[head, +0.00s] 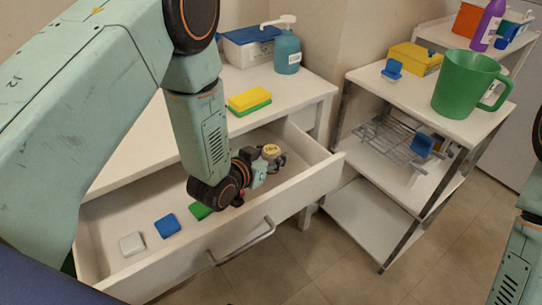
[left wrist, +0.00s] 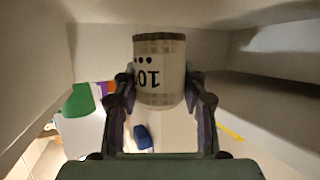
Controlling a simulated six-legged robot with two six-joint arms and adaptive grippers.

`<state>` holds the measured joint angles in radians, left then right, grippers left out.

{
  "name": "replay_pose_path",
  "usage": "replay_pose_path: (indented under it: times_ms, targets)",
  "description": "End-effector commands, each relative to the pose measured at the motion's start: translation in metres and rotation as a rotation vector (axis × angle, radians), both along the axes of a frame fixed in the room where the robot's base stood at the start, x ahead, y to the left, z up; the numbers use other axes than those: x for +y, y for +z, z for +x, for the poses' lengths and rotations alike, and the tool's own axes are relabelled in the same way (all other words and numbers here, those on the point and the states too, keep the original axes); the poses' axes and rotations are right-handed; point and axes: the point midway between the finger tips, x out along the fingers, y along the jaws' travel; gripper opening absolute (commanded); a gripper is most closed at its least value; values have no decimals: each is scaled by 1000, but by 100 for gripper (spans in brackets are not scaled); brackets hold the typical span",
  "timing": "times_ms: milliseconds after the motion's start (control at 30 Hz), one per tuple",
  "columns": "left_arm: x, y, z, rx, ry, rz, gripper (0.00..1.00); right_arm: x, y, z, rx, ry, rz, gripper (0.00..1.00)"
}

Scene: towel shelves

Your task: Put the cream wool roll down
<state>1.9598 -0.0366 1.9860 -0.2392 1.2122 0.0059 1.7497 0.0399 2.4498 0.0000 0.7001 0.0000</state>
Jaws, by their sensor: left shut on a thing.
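The cream wool roll (left wrist: 160,72) is a short pale cylinder with dark markings, seen large in the left wrist view between my gripper's fingers. In the head view its round cream top (head: 270,150) shows at the far right end of the open drawer (head: 232,236). My left gripper (head: 268,163) is shut on it, with a finger on each side (left wrist: 162,98). The gripper is inside or just over the drawer; I cannot tell whether the roll touches the drawer floor. My right gripper is not in view; only part of my right arm shows at the right edge.
A white block (head: 132,244), a blue block (head: 167,225) and a partly hidden green block (head: 200,210) lie in the drawer. A yellow-green sponge (head: 250,101) and a soap bottle (head: 287,52) stand on the top behind. A shelf cart (head: 440,122) with a green mug (head: 464,84) stands right.

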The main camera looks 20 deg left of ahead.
Motion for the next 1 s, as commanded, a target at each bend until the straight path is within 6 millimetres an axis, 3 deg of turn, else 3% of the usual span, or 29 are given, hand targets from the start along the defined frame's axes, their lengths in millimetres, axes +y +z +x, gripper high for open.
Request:
replay_pose_path:
  times_ms: [600, 633, 867, 1000]
  targets:
    - [0, -12, 0, 1, 0, 0, 11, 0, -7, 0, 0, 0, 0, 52]
    - [0, -12, -1, 2, 0, 1, 45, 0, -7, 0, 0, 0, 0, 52]
    - [0, -12, 0, 1, 0, 0, 65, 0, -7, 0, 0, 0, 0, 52]
    - [0, -12, 0, 1, 0, 0, 65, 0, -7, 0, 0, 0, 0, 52]
